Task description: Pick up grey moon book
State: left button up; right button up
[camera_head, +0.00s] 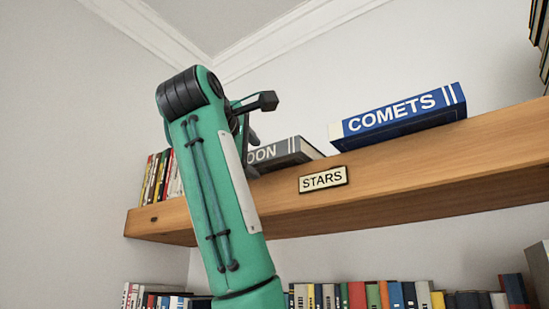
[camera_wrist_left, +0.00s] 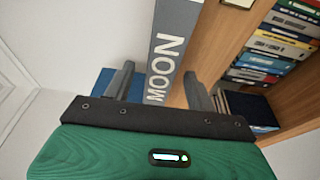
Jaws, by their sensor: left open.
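The grey moon book (camera_head: 285,152) lies on the wooden shelf (camera_head: 400,160), its left part hidden behind my left arm in the head view. In the left wrist view the grey spine with white MOON letters (camera_wrist_left: 165,60) runs up from between the fingers. My left gripper (camera_wrist_left: 160,80) is open, with one finger on each side of the spine's near end; I cannot tell whether either finger touches it. In the head view the left gripper (camera_head: 250,145) is at the book's left end, mostly hidden by the arm. My right gripper is in neither view.
A blue COMETS book (camera_head: 400,118) lies to the right on the same shelf. A STARS sign (camera_head: 323,179) is on the shelf's front edge. Several upright books (camera_head: 160,178) stand at the shelf's left end. A lower row of books (camera_head: 385,296) is below.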

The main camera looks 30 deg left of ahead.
pick_arm(q)
jog(key=shift+w+a+r, duration=0.1)
jog(key=shift+w, duration=0.75)
jog(key=shift+w+p, duration=0.3)
jog(key=shift+w, duration=0.15)
jog(key=shift+s, duration=0.25)
jog(key=shift+c, duration=0.8)
grip_shut()
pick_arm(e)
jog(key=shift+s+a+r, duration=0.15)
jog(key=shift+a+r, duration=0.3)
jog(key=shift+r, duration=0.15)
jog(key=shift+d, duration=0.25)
